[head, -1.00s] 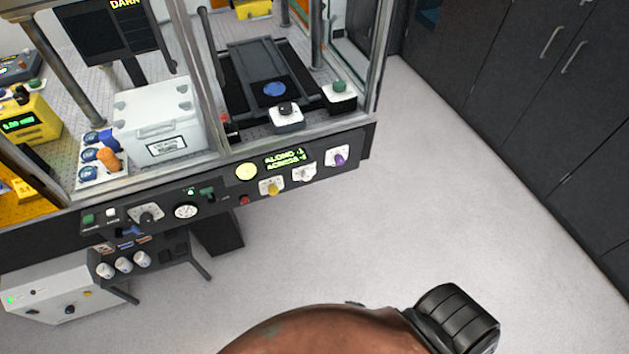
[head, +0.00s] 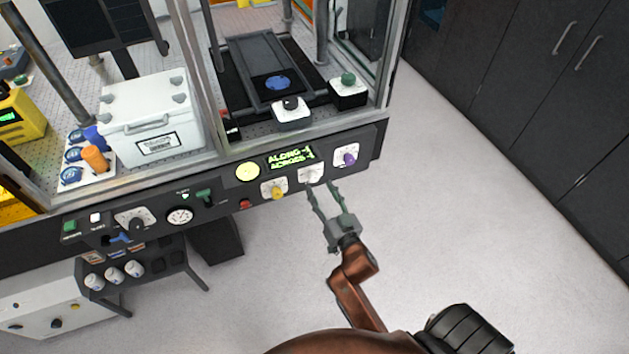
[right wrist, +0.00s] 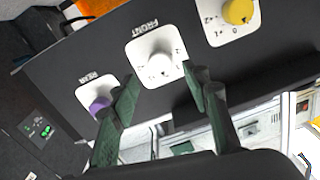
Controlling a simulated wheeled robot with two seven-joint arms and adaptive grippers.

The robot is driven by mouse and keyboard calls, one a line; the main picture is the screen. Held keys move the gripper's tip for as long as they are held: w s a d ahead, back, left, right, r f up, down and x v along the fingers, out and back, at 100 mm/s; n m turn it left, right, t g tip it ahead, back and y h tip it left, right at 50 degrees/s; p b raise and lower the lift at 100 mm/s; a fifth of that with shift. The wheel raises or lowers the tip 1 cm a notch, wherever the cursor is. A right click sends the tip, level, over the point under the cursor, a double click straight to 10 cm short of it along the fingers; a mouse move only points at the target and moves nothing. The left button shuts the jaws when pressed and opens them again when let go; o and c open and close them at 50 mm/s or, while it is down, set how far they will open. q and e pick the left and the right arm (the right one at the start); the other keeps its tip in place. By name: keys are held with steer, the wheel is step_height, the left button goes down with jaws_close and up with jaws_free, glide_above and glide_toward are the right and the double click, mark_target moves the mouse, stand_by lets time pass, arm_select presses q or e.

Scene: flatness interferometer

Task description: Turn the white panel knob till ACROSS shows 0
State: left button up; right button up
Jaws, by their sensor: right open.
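The white panel knob (head: 311,174) sits on a white plate between the yellow and purple knobs on the dark front panel. In the right wrist view the white knob (right wrist: 161,65) is on a plate marked FRONT. My right gripper (head: 322,187) is open, its two fingers pointing at this knob. In the right wrist view the open fingers (right wrist: 160,80) lie to either side of the knob's lower part; I cannot tell whether they touch it. The green display (head: 290,157) reads ALONG and ACROSS, but the digits are too small to read surely. My left gripper is not in view.
The yellow knob (head: 275,189) is left of the white one, and the purple knob (head: 348,157) is close on its right. A red button (head: 245,204) sits further left. The glazed enclosure stands above the panel. The floor before the panel is clear.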

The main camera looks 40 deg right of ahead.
mark_target(315, 179)
steer(key=x, duration=0.4)
steer(key=shift+w+d+f+b, duration=0.1)
steer(key=shift+w+f+b, duration=0.05)
steer(key=shift+w+b, duration=0.15)
steer(key=shift+w, duration=0.15)
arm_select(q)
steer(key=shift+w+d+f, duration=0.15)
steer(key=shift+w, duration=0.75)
arm_select(e)
steer(key=c, duration=1.2)
steer(key=shift+o, duration=0.2)
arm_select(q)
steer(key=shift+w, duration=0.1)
